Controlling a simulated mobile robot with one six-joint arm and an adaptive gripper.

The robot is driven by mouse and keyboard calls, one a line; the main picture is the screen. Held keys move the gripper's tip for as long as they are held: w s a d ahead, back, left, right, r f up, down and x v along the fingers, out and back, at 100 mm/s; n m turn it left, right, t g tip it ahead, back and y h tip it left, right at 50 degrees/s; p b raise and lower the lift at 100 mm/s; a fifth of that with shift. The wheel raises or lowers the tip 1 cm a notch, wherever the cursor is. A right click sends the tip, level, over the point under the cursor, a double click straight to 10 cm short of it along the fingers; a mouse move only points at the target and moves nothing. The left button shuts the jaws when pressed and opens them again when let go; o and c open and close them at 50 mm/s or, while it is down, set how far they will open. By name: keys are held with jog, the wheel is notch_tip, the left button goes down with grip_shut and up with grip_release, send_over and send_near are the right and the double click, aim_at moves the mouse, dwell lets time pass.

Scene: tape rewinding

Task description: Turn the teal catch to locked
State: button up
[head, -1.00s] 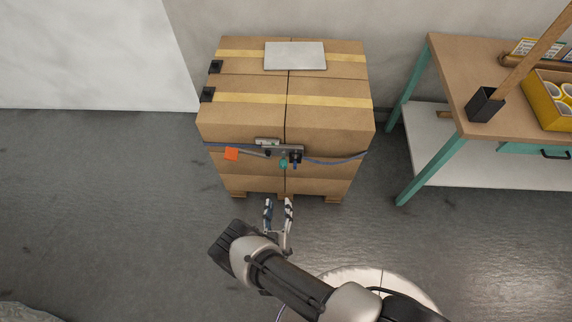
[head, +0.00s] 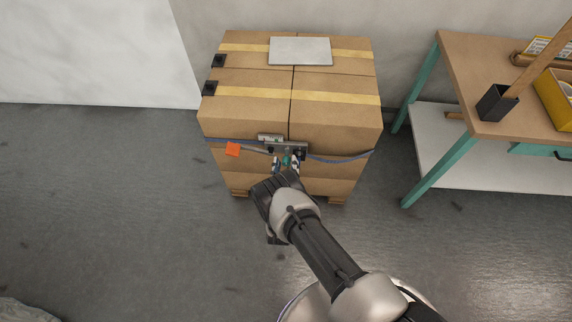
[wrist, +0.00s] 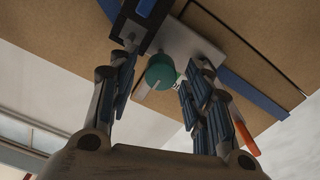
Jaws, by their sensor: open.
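The teal catch (wrist: 161,71) is a round knob with a pale line on it, on a light metal plate (wrist: 190,42) in the wrist view. In the head view the teal catch (head: 287,160) shows small on the front of the boxes, partly hidden by my gripper. In the head view my gripper (head: 285,166) is right in front of the metal ratchet (head: 280,145) on the strap.
A blue strap (head: 335,160) runs around the stack of cardboard boxes (head: 335,118), with an orange tag (head: 233,149) to the left. A workbench (head: 457,68) with teal legs stands at the right.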

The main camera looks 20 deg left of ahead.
jog(key=shift+w+a, duration=0.1)
jog(key=shift+w, duration=0.5)
jog(key=shift+c, duration=0.5)
jog(key=c, duration=0.9)
